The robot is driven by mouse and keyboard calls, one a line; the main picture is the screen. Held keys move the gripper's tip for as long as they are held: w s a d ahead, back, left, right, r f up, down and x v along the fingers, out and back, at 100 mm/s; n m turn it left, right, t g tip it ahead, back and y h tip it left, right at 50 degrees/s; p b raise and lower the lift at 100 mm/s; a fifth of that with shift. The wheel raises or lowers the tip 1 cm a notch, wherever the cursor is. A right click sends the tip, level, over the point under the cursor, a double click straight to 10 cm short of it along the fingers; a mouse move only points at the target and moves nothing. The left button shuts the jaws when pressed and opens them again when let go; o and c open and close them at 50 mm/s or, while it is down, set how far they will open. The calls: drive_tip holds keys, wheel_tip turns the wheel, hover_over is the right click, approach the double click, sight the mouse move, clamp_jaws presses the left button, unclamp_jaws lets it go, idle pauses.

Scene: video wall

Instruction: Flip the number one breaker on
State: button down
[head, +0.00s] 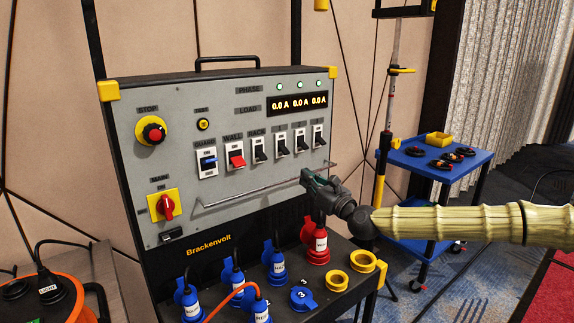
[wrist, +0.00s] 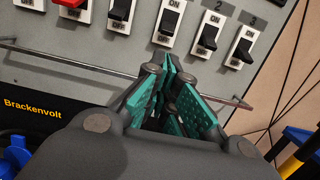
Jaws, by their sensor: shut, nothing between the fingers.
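The number one breaker (head: 282,145) is a black toggle on a white plate, in the row on the grey panel (head: 225,105). In the wrist view it (wrist: 170,22) is just above my fingertips, with ON printed above the toggle and OFF below. I cannot tell for certain which way it is set. My gripper (head: 307,179) has green fingers and is shut and empty. It is in front of the lower panel, below the breaker row and apart from it. In the wrist view the fingers (wrist: 172,72) point up toward the number one breaker's lower end.
Breakers two (head: 300,141) and three (head: 318,136) are close on the right; the rack (head: 260,150) and red wall (head: 236,159) switches are on the left. A metal rail (head: 250,191) crosses below the row. Plugs, including a red one (head: 317,245), stand underneath.

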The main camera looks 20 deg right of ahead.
sight(284, 150)
drive_tip(key=shift+p+x, duration=0.8)
drive_tip(key=shift+x, duration=4.15)
drive_tip(key=shift+d+f, duration=0.1)
drive_tip(key=shift+f, duration=0.05)
drive_tip(key=shift+r+p, duration=0.2)
drive_tip(key=shift+p, duration=0.2)
